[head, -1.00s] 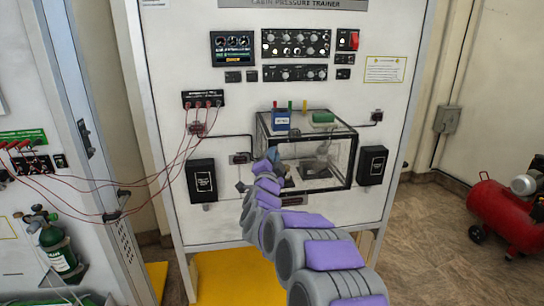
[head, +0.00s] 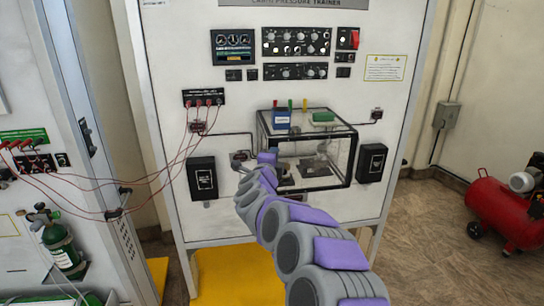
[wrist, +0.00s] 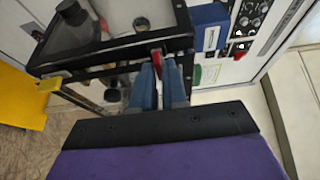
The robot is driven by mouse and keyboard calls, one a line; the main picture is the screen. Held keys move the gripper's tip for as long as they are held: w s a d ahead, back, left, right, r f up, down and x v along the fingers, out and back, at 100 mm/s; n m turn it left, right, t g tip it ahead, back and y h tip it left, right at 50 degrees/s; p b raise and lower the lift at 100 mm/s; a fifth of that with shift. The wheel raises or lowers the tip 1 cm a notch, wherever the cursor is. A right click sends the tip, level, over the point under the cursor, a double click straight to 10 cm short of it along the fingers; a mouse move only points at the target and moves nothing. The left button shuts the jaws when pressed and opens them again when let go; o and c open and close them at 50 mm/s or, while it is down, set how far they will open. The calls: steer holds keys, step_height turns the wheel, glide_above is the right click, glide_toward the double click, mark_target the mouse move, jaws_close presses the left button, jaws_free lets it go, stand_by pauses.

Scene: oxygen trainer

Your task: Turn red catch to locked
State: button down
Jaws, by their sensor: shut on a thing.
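The red catch (wrist: 158,63) shows in the wrist view, at the black frame edge of the clear chamber (wrist: 122,62). My gripper (wrist: 160,76) has its two blue fingers close around the catch, shut on it. The fingers hide part of the catch, and I cannot read its angle or any lock marking. In the head view, the chamber (head: 351,150) is mounted on the front of the white panel.
Black boxes flank the chamber, left (head: 202,178) and right (head: 371,163). Red cables (head: 165,165) hang to the left. A red compressor (head: 503,212) stands on the floor at right.

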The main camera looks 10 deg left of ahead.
steer(key=shift+d+f, duration=0.1)
steer(key=shift+f, duration=0.2)
steer(key=c, duration=1.3)
jaws_free()
steer(key=shift+r, duration=0.1)
steer(key=shift+o, duration=0.2)
steer(key=shift+r, duration=0.1)
steer(key=s+a+p, duration=0.1)
steer(key=s+a, duration=0.1)
steer(key=s, duration=1.5)
steer(key=shift+p, duration=0.3)
